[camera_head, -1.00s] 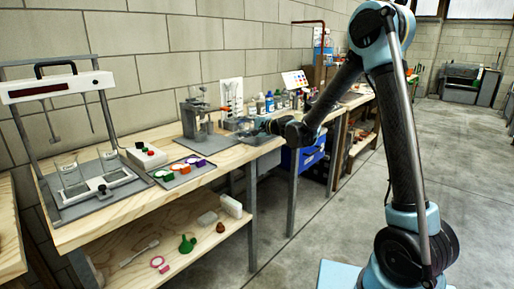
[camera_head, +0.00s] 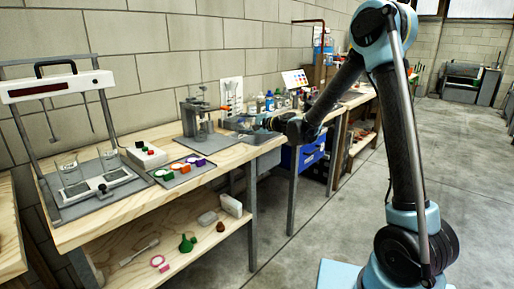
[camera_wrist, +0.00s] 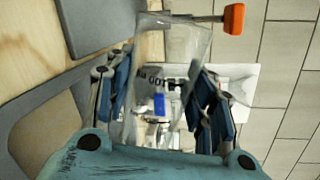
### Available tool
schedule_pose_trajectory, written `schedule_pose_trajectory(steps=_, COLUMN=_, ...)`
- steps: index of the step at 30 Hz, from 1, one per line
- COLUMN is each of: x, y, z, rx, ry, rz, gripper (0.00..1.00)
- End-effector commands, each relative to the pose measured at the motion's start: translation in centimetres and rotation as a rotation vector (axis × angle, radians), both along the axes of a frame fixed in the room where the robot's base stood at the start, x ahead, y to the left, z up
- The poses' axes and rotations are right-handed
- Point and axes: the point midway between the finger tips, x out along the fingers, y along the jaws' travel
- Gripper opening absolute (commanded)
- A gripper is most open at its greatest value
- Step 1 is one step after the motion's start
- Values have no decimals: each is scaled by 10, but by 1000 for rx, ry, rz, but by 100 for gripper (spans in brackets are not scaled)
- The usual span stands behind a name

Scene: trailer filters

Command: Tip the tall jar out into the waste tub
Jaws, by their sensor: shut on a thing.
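My gripper (camera_wrist: 166,100) is shut on a clear glass jar (camera_wrist: 176,42), which shows between its blue fingers in the wrist view. The jar looks tipped well over, as the bench runs up the left side of that view. Whether anything is inside it is unclear. In the head view my gripper (camera_head: 268,123) is over the right part of the bench, and the jar is too small to make out. A grey-rimmed tub (camera_wrist: 22,106) with a brownish inside lies at the left of the wrist view, apparently the waste tub, below the jar.
Bottles (camera_head: 261,103) stand behind my gripper. A mat with coloured-lidded pots (camera_head: 185,169) and a balance frame (camera_head: 75,180) are further left.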

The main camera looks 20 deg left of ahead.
Motion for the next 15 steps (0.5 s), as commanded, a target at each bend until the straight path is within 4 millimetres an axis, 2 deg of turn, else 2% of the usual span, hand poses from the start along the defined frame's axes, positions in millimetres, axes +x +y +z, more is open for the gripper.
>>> schedule_pose_trajectory(steps=15, x=3, y=-1, z=4, rx=22, ry=52, rz=1, gripper=19)
